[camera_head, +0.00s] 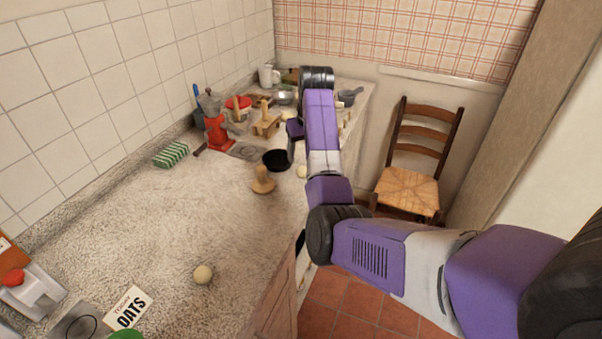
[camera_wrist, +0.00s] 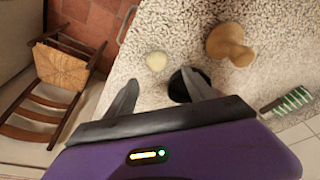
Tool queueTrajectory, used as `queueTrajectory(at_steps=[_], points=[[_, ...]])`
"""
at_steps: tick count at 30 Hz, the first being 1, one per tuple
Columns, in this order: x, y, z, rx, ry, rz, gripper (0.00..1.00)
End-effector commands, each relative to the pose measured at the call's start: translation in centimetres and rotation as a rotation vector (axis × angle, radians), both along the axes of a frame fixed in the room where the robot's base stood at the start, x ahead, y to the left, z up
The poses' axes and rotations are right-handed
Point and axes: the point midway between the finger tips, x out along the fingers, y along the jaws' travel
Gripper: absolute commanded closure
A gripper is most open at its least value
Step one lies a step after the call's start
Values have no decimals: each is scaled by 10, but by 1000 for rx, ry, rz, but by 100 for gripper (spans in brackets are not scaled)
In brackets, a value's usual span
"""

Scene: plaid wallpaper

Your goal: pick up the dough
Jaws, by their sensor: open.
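A pale, round dough-like ball (camera_wrist: 156,61) lies on the speckled counter in the wrist view, just beyond and between my fingertips. It appears near the counter's right edge in the head view (camera_head: 302,171), beside the arm. My gripper (camera_wrist: 161,80) is open and empty, pointing down over the counter with its fingers apart. A similar pale ball (camera_head: 203,274) lies alone on the near part of the counter. I cannot tell from looks alone which ball is the dough.
A black bowl (camera_head: 276,160) sits close to the ball, partly behind my right finger in the wrist view. A wooden press (camera_head: 262,181) stands nearby. A chair (camera_head: 412,165) stands right. The counter's middle is clear.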

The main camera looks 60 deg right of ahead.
Motion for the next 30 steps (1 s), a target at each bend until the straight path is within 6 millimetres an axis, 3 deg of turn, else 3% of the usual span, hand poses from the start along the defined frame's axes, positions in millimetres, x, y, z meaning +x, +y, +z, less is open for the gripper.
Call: queueTrajectory(at_steps=[15, 25, 30], points=[[4, -7, -61, -1, -1, 0, 38], [6, -9, -69, -3, -2, 0, 38], [6, -9, -68, -3, -2, 0, 69]])
